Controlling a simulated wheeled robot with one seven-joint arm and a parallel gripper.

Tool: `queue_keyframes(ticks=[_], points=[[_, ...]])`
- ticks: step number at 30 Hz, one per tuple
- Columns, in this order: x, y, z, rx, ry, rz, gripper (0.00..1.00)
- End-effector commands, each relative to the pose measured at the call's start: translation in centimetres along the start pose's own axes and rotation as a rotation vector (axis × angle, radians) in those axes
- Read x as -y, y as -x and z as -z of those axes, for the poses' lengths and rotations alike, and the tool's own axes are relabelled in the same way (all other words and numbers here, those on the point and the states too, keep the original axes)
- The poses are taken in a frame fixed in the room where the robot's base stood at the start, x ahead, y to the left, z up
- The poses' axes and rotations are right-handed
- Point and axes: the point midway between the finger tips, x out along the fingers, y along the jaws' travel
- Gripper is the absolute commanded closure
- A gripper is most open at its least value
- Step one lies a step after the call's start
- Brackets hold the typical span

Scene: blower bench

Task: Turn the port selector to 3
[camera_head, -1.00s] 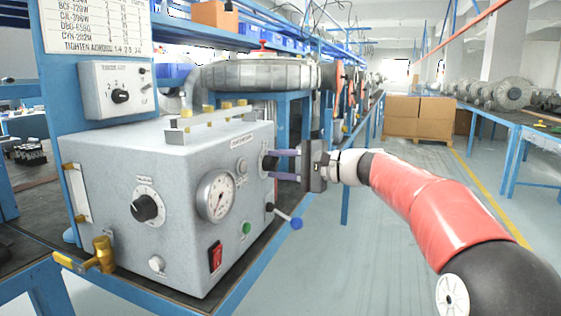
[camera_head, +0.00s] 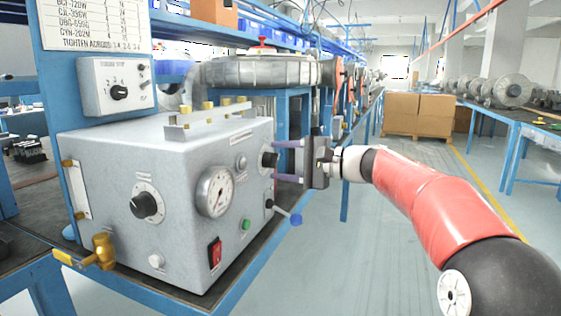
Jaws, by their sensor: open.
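A grey metal test box (camera_head: 120,190) sits on the blue-framed bench. A small black knob (camera_head: 268,160) is on its right-hand face, in front of my gripper; this appears to be the port selector, but its markings are too small to read. My gripper (camera_head: 277,161) is open. Its two purple-grey fingers point left at the knob, one above and one below its level. The fingertips look just short of the knob or at its edge; I cannot tell if they touch. Nothing is held.
The box also carries a larger black dial knob (camera_head: 146,205), a round gauge (camera_head: 215,191), a red switch (camera_head: 215,252) and a brass valve (camera_head: 101,252). A blue-tipped lever (camera_head: 290,216) sticks out below my gripper. The floor to the right is clear.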

Motion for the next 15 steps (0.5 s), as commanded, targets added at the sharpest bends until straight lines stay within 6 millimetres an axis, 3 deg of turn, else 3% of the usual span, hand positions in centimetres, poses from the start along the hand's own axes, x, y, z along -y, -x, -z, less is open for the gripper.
queue_keyframes(ticks=[9, 15], points=[[0.0, 5.3, 0.1, -0.004, 0.001, 0.001, 0.46], [0.0, 7.0, 0.0, -0.002, 0.001, 0.001, 0.46]])
